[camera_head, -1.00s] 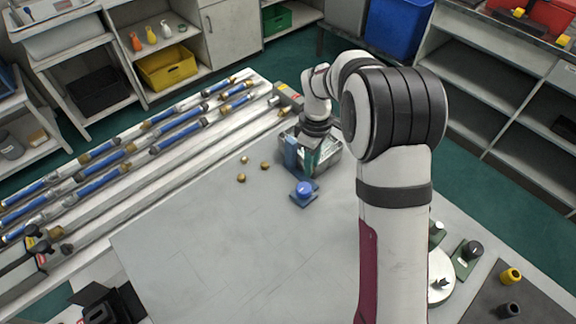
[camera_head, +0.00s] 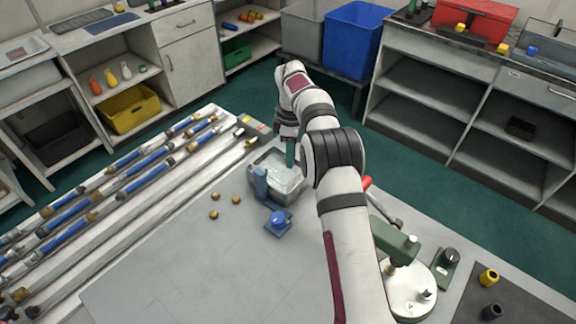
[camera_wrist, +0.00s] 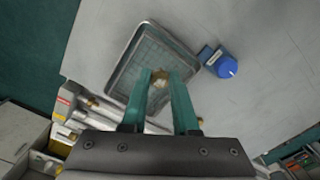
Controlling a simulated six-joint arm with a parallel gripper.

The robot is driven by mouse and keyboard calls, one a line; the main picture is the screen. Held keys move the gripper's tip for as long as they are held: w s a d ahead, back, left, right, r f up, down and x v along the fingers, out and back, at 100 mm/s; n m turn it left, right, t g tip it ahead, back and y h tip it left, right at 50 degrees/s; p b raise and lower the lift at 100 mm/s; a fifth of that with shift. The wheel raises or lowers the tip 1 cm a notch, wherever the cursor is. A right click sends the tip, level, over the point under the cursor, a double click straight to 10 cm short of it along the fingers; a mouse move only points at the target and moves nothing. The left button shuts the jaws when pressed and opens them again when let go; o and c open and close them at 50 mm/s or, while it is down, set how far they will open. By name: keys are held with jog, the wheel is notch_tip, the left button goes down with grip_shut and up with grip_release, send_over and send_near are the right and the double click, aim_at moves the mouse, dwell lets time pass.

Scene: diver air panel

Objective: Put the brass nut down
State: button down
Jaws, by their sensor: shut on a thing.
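My gripper (camera_wrist: 161,74) is shut on a small brass nut (camera_wrist: 159,73), which shows between the teal fingertips in the wrist view. The fingers cover much of the nut. In the head view my gripper (camera_head: 290,165) is over the far right part of the tray (camera_head: 258,192). I cannot tell its exact height there. Three other brass nuts (camera_head: 214,215) lie loose on the grey table left of the tray.
A blue knob on a blue block (camera_head: 278,219) stands just in front of the tray. Blue tubes with brass fittings (camera_head: 130,170) run on rails at the left. A green device with a round white plate (camera_head: 412,290) stands at the right.

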send_over(289, 178)
notch_tip(289, 178, down, 4)
jog(key=shift+f, duration=0.2)
jog(key=shift+f, duration=0.1)
jog(key=shift+f, duration=0.45)
jog(key=c, duration=0.7)
grip_release()
